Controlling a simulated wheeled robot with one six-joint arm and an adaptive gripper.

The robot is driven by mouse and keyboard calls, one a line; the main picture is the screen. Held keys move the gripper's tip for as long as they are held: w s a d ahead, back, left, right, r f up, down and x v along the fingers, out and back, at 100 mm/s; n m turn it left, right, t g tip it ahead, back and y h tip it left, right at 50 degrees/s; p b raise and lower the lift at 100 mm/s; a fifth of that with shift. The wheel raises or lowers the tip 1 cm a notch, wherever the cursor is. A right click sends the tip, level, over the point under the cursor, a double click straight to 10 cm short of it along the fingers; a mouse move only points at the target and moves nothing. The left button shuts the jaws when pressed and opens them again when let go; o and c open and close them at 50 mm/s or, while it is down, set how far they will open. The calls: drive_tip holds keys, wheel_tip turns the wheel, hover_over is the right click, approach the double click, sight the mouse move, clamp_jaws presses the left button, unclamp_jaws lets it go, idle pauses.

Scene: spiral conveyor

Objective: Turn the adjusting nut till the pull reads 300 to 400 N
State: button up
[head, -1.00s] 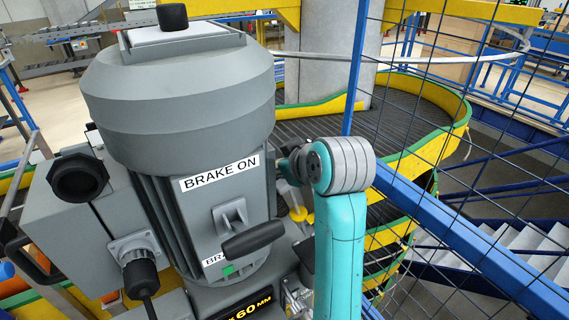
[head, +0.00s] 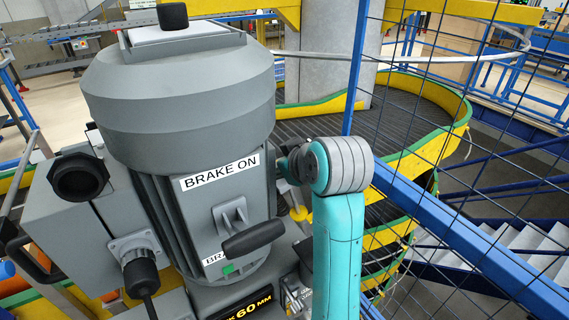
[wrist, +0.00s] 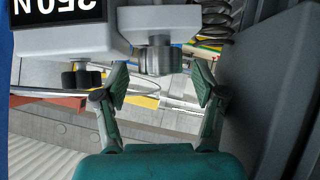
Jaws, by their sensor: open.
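In the wrist view a knurled metal nut (wrist: 160,60) sits below a light grey housing at the top centre, on a short shaft. My gripper (wrist: 161,86) is open, with one finger on each side of the nut and slightly below it in the picture. Gaps show between the nut and both fingers. In the head view the nut and fingertips are hidden behind the motor and my arm.
A black knob (wrist: 82,79) stands left of the nut, near the left finger. A coil spring (wrist: 216,18) is at upper right, and a grey wall (wrist: 283,90) is close on the right. A grey motor (head: 185,100) marked BRAKE ON and a blue mesh guard (head: 465,240) flank my arm.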

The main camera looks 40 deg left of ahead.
wheel_tip(320, 180, up, 10)
idle(0.5)
drive_tip(key=shift+d+f, duration=0.1)
idle(0.4)
